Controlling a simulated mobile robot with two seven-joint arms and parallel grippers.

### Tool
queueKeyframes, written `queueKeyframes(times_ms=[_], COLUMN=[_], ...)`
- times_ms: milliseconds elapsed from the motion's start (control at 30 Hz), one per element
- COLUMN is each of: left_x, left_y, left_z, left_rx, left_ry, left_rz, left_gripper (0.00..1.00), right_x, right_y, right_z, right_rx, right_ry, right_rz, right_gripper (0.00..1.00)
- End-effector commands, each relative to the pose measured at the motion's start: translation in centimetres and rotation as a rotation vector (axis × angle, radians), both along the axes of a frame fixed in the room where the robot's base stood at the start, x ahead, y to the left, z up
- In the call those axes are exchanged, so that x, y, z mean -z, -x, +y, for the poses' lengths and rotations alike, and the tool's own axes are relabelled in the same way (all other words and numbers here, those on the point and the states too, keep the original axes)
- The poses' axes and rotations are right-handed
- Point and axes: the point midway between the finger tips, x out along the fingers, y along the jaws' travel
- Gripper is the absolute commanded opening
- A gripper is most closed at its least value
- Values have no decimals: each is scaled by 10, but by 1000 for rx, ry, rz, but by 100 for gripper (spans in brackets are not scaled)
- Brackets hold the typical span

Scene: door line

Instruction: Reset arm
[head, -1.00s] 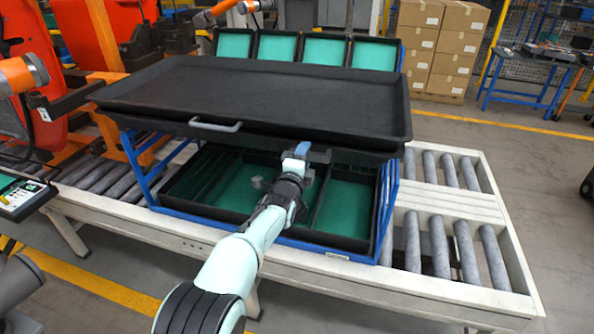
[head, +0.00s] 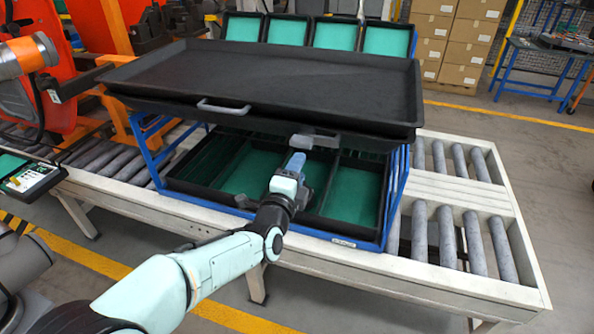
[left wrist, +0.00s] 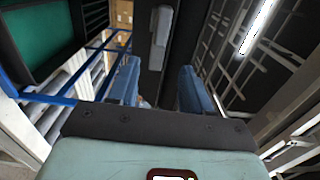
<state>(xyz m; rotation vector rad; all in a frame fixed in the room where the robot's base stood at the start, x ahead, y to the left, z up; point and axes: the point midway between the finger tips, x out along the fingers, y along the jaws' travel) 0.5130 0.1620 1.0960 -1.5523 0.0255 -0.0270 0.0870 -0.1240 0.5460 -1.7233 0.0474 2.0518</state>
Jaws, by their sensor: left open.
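My left gripper (head: 295,163) is open and empty just in front of the rack, below the front edge of the black tray (head: 270,80). In the left wrist view the two blue fingers of my left gripper (left wrist: 159,85) stand apart with nothing between them. The tray's right grey handle (head: 316,141) is close above the fingertips, apart from them as far as I can see. A grey handle also shows beyond the fingers in the left wrist view (left wrist: 160,38). The tray's left handle (head: 223,107) is clear of the gripper. My right gripper is out of view.
The blue rack (head: 397,190) holds green-lined bins (head: 352,195) under the tray and stands on a roller conveyor (head: 445,235). Small green bins (head: 336,35) line the back. Cardboard boxes (head: 450,40) are stacked behind. Open floor lies at the right.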

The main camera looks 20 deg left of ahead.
Motion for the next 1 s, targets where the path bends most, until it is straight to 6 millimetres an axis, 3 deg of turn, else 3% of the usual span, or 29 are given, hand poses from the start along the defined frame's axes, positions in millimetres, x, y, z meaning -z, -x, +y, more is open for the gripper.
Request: queueKeyframes(times_ms=[333,467,567,633,767,867,1000], left_x=[2,33,89,141,237,305,388], left_y=[0,-1,1,9,39,75,144], left_z=[0,-2,-4,-2,6,14,21], left_rx=[0,0,-15,-45,-140,-249,-458], left_ry=[2,45,138,232,430,593,836], left_rz=[5,77,206,323,547,711,929], left_gripper=[49,49,49,49,49,49,49], right_x=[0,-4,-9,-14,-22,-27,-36], right_y=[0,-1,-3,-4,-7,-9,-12], right_z=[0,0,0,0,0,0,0], right_rx=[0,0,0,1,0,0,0], right_ry=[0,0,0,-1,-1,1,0], right_rz=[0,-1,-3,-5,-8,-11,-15], right_gripper=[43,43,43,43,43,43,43])
